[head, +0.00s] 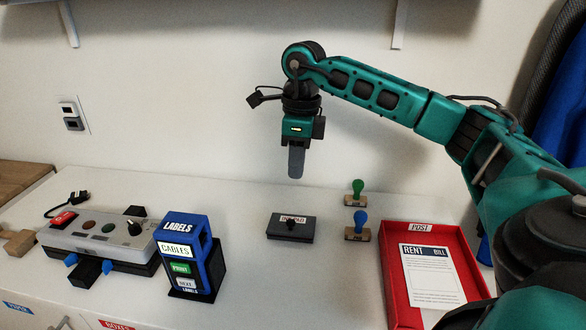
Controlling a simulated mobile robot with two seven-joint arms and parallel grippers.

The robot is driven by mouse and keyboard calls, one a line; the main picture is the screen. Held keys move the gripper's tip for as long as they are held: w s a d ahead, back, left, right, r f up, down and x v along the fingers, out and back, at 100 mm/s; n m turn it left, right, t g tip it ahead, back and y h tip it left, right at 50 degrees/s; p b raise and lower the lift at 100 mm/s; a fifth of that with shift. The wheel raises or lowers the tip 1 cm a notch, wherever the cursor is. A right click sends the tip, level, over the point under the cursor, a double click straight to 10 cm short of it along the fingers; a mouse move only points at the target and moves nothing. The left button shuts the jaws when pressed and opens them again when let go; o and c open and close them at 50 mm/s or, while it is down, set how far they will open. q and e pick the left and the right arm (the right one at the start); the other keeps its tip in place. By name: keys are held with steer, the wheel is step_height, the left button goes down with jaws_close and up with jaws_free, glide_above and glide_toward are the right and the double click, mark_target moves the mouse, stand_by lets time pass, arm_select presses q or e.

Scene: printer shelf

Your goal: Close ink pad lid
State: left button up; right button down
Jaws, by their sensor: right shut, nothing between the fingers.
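The ink pad (290,228) is a dark flat box on the white shelf top, near the middle of the head view. A small dark knob and a pale label with red lettering show on its upper face. Its lid looks down over the box, though I cannot tell whether it sits fully flush. My right gripper (296,164) points straight down above and slightly behind the pad, apart from it. Its fingers are together and hold nothing. My left gripper is not in view.
Two stamps, green-handled (357,193) and blue-handled (358,228), stand right of the pad. A red tray (464,258) holds a rent bill. A blue label printer (190,252) and a grey button box (100,236) stand left. The shelf top between printer and pad is clear.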

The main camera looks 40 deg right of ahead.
mark_target(291, 221)
steer(key=f, duration=0.6)
steer(key=f+b, duration=0.1)
steer(key=f, duration=0.3)
steer(key=shift+a, duration=0.4)
steer(key=shift+w+f, duration=0.1)
steer(key=shift+f, duration=0.55)
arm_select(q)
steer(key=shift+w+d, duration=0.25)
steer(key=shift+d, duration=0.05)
